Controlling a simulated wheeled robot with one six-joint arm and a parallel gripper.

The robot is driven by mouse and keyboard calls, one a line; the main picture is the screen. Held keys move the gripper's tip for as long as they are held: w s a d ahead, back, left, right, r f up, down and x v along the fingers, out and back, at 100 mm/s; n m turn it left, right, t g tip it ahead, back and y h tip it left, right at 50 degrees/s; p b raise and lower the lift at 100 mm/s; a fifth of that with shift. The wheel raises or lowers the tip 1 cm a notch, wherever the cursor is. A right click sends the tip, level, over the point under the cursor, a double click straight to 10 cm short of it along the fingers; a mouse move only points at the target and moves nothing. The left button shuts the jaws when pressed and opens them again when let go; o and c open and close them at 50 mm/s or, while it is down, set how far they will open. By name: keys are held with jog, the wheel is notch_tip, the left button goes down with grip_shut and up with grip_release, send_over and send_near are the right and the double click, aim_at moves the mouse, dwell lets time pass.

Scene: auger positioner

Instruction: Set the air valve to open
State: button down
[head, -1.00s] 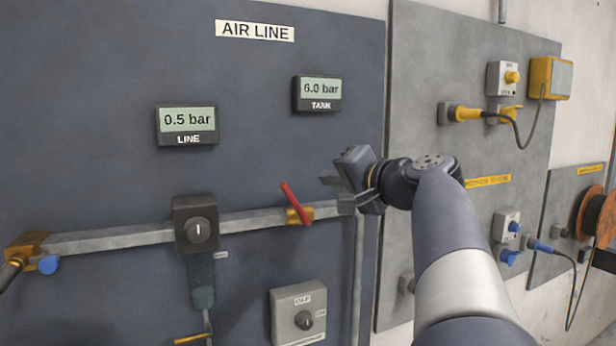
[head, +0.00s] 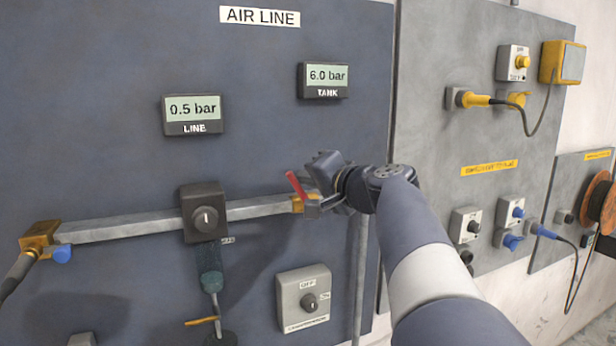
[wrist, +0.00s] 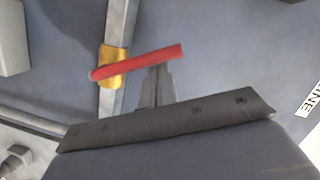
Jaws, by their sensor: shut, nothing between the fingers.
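The air valve is a red lever (head: 296,184) on a brass body (head: 297,204), set in the grey pipe on the dark blue panel. The lever is tilted across the pipe, its upper end to the left. In the wrist view the red lever (wrist: 140,63) crosses the brass body (wrist: 113,72). My gripper (head: 314,205) is right beside the lever, on its right, and hides its lower part. In the wrist view my gripper's fingers (wrist: 157,72) are together and empty, their tips at the lever's side; I cannot tell whether they touch it.
The line display (head: 193,114) reads 0.5 bar and the tank display (head: 323,80) reads 6.0 bar. A black regulator knob (head: 205,219) sits left on the pipe (head: 120,229). A grey switch box (head: 303,300) is below. Grey panels with plugs and cables stand right.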

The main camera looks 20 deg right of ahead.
jog(key=shift+a+f+n+b, duration=0.15)
jog(key=shift+a+n+b, duration=0.25)
jog(key=shift+n+b, duration=0.15)
jog(key=shift+a+f+n+h+b, duration=0.35)
jog(key=shift+a+n+b, duration=0.3)
jog(key=shift+b, duration=0.3)
jog(key=a+f+n+h+b, duration=0.1)
jog(key=n+b, duration=0.2)
jog(key=a+f+n+g+h+b, duration=0.1)
jog(key=a+f+n+b, duration=0.1)
jog(key=shift+a+f+n+b, duration=0.1)
jog(key=shift+f+n+b, duration=0.1)
jog(key=shift+n+b, duration=0.2)
jog(key=shift+a+f+h+b, duration=0.1)
jog(key=shift+f+h+b, duration=0.2)
jog(key=shift+b, duration=0.1)
jog(key=shift+a, duration=0.1)
jog(key=shift+s, duration=0.1)
jog(key=b+v, duration=0.2)
jog(key=v, duration=0.8)
jog(key=shift+s, duration=0.35)
